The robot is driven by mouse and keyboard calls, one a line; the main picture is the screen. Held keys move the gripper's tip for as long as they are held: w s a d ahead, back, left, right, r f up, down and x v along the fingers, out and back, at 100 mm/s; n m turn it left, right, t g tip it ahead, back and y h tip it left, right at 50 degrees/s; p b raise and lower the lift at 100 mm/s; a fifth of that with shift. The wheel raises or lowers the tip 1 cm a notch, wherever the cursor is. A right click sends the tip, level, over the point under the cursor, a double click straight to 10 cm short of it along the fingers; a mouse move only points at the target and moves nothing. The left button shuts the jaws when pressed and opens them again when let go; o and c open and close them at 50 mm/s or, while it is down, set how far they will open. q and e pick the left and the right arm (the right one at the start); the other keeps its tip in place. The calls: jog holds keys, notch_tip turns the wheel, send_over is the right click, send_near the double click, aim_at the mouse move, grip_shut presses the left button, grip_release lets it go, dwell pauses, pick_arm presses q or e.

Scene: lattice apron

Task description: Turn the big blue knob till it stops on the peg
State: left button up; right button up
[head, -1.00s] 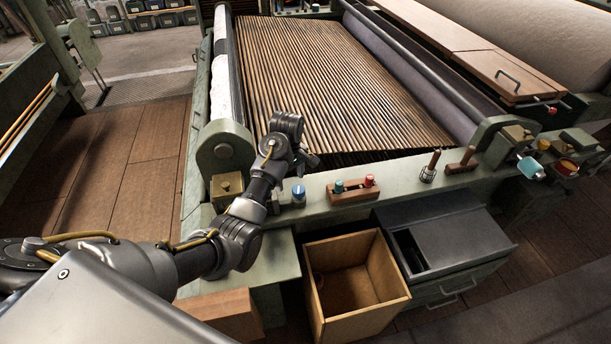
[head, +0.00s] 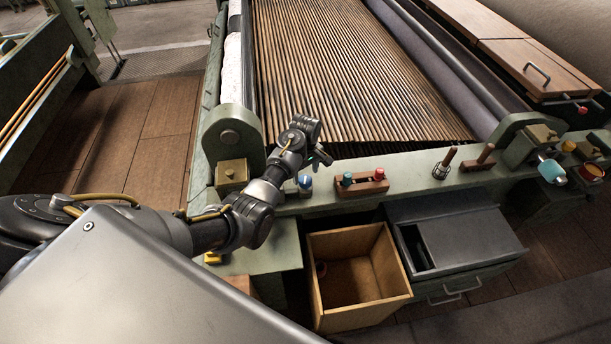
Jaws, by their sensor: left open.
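The blue knob (head: 305,184) with a pale top mark stands on the green front rail of the machine. I cannot make out the stop peg. My right gripper is not in view.
A wooden block with a teal knob (head: 347,179) and a red knob (head: 379,174) sits right of the blue knob. A brass block (head: 232,171) stands to its left. Below are an open wooden box (head: 345,313) and a grey drawer unit (head: 465,235). Slats lie behind.

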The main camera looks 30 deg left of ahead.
aim_at(305, 183)
pick_arm(q)
jog(key=shift+f, duration=1.3)
jog(key=shift+c, duration=0.4)
jog(key=c, duration=0.9)
